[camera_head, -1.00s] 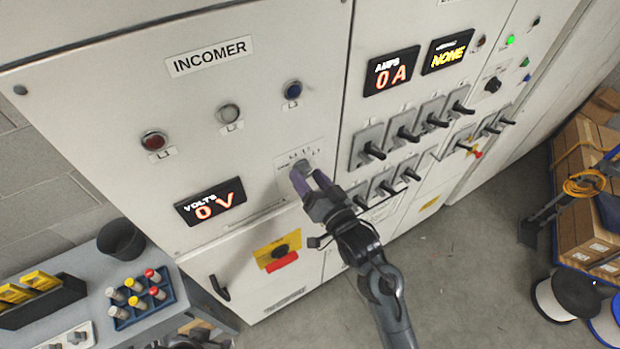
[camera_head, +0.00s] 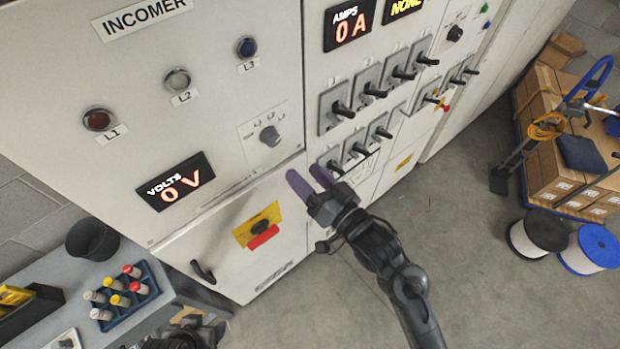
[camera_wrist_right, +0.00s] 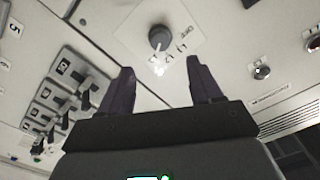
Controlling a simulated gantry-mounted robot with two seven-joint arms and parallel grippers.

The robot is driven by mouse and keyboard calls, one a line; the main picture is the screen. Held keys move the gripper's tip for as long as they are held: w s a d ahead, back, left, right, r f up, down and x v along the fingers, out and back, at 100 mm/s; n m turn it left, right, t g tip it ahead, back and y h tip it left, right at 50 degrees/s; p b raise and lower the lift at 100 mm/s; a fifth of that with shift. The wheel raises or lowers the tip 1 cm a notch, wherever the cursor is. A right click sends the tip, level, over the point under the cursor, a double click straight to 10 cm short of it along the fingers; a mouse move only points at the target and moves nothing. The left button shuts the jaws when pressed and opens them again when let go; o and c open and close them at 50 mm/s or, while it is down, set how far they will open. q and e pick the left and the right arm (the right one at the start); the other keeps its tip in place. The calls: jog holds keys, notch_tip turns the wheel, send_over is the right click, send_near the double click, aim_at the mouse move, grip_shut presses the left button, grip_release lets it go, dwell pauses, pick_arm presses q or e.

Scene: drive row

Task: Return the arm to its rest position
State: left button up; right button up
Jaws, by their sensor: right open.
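My right gripper (camera_head: 309,180) is open and empty, with purple-grey fingers apart, in front of the cabinet. It is below and to the right of the rotary selector knob (camera_head: 269,136) on the INCOMER panel (camera_head: 220,110). In the right wrist view the open fingers (camera_wrist_right: 158,85) show with nothing between them, and the knob (camera_wrist_right: 160,38) is beyond them, clear of the fingertips. My right arm comes in from the bottom right of the head view.
A yellow and red switch (camera_head: 262,226) and a door handle (camera_head: 203,272) are on the lower cabinet. Rows of black toggle levers (camera_head: 341,108) are to the right. A bench (camera_head: 170,318) with a fuse rack stands lower left. Open floor (camera_head: 460,250) lies right; cable spools (camera_head: 540,232) stand beyond.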

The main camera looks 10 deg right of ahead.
jog(key=shift+s+d, duration=0.1)
jog(key=shift+s, duration=0.05)
dwell(0.3)
jog(key=s+d+f+g+h+p, duration=0.1)
jog(key=s+d+f+g+h, duration=0.2)
jog(key=s, duration=0.4)
jog(key=s+d+f+n+g+h+p, duration=0.1)
jog(key=s+d+f+g+h+p, duration=0.1)
jog(key=s+d+f+g, duration=0.3)
jog(key=s+d+f+n+g+h+p, duration=0.1)
jog(key=s+d+f+g+h+p, duration=0.1)
jog(key=s+d+f, duration=0.4)
jog(key=s+d+g+h, duration=0.1)
jog(key=s+d+g, duration=0.1)
jog(key=s, duration=0.3)
jog(key=shift+f+h, duration=0.3)
jog(key=shift+h, duration=0.1)
